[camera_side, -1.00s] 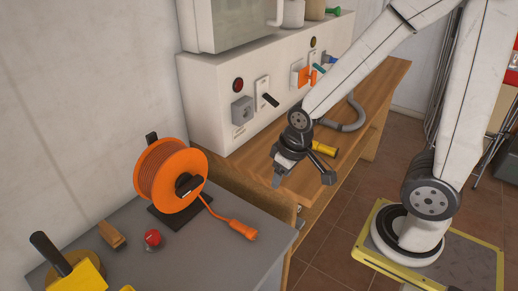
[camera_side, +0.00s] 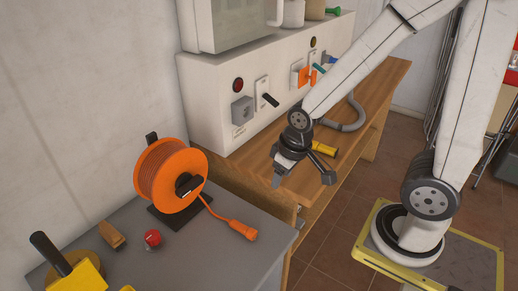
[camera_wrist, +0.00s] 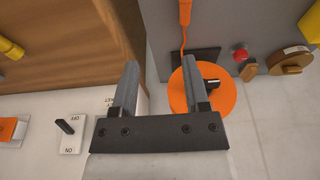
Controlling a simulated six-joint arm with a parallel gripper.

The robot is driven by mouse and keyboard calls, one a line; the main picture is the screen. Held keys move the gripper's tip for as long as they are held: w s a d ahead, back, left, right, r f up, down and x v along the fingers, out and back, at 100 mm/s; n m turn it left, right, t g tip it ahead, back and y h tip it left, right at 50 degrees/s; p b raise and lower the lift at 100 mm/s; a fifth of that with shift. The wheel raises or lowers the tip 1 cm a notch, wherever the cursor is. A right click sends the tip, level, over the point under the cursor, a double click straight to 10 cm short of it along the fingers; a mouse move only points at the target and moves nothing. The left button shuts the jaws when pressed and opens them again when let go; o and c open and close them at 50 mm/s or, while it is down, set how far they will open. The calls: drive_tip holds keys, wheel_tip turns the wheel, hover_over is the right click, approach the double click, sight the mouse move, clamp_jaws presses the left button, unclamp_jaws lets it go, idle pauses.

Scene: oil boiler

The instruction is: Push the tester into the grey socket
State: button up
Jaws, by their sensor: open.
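The grey socket (camera_side: 242,110) is a square box on the front of the white panel in the side view, left of a switch plate. It does not show clearly in the wrist view. A yellow cylindrical piece (camera_side: 325,149), likely the tester, lies on the wooden bench behind and right of my gripper (camera_side: 302,178). A yellow piece (camera_wrist: 10,48) also shows at the left edge of the wrist view. My gripper is open and empty, its fingers apart above the bench's near end, with the socket behind and to the left of it.
The wooden bench (camera_side: 285,192) runs along the white panel. An orange cable reel (camera_side: 168,172) and its plug (camera_side: 246,230) rest on a grey table at the near left, with a red button (camera_side: 153,238) beside them. A grey hose (camera_side: 352,122) curves over the bench.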

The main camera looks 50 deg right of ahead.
drive_tip(key=shift+o, duration=0.2)
drive_tip(key=o, duration=0.3)
drive_tip(key=n+g, duration=0.1)
drive_tip(key=g, duration=0.2)
hover_over(324, 146)
wheel_tip(324, 146, down, 5)
drive_tip(key=shift+s+d+r, duration=0.1)
drive_tip(key=shift+r, duration=0.1)
drive_tip(key=shift+f, duration=1.35)
drive_tip(key=shift+f, duration=0.1)
